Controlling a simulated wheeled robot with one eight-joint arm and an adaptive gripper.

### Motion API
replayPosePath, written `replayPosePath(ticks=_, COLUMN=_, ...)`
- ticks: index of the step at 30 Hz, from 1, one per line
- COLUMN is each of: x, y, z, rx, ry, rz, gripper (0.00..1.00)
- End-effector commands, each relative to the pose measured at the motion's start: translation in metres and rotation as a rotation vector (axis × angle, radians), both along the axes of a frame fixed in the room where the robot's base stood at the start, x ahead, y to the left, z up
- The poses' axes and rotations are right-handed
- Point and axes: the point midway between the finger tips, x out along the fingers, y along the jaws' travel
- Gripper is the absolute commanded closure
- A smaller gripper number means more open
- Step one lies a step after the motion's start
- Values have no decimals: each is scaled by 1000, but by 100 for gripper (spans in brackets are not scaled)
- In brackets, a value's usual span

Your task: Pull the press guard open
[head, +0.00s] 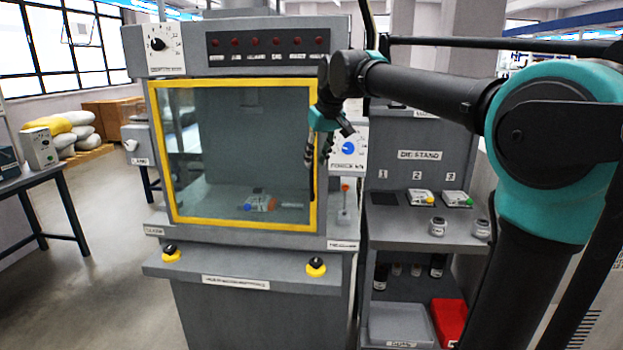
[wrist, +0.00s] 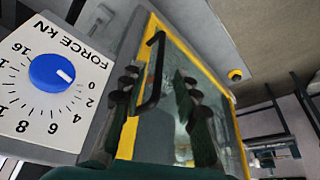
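The press guard (head: 240,226) is a clear panel in a yellow frame on the front of the grey press, and it looks closed. Its black bar handle (head: 312,180) stands upright along the guard's right edge. My gripper (head: 318,150) is at the upper part of this handle. In the wrist view the handle (wrist: 154,75) shows between the two dark fingers of my gripper (wrist: 158,85), which are spread apart. I cannot tell whether either finger touches the handle. The yellow frame (wrist: 130,138) lies behind the fingers.
A blue force dial (head: 348,148) sits on a white panel just right of the guard, close to my gripper. A die stand (head: 420,225) stands to the right. Yellow and black buttons (head: 316,267) sit on the front ledge.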

Motion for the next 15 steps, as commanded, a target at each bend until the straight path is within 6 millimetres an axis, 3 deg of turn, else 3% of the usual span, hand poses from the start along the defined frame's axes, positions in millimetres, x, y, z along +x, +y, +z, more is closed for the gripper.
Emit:
replayPosePath(ticks=6, x=14, y=9, z=-39, rx=0, ry=0, rz=0, gripper=69)
replayPosePath(ticks=15, x=25, y=16, z=-71, rx=0, ry=0, rz=0, gripper=69)
